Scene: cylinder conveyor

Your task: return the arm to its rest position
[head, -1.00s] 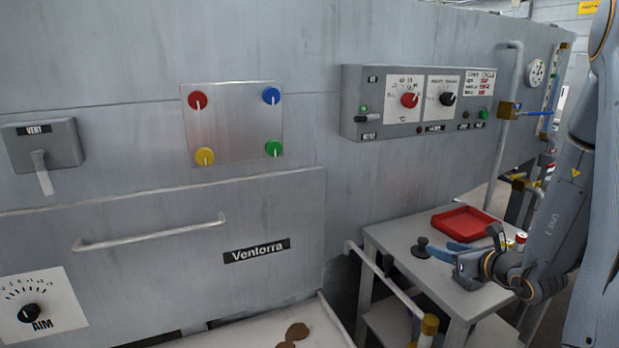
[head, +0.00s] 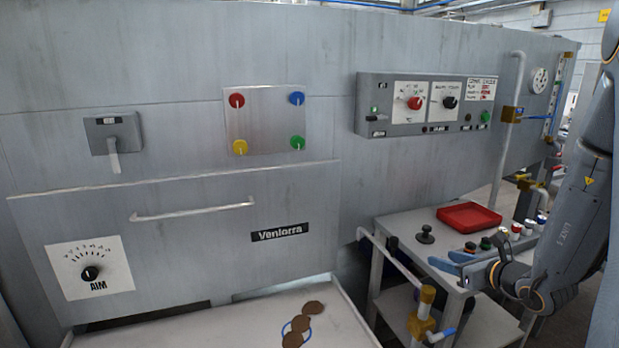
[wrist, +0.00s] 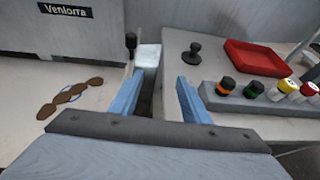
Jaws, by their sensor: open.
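My gripper (head: 449,262) is at the right in the head view, its blue fingers pointing left at the front edge of the small side table (head: 402,222). In the wrist view my gripper (wrist: 155,98) shows its two blue fingers spread apart with nothing between them. My arm comes down from the upper right of the head view, bent at the wrist.
The side table holds a red tray (head: 469,216), a black knob-like piece (head: 425,235) and several capped bottles (wrist: 252,90). A pale tray (head: 345,325) with brown discs (head: 313,307) lies front centre. A brass-fitted rail (head: 392,262) runs beside the table.

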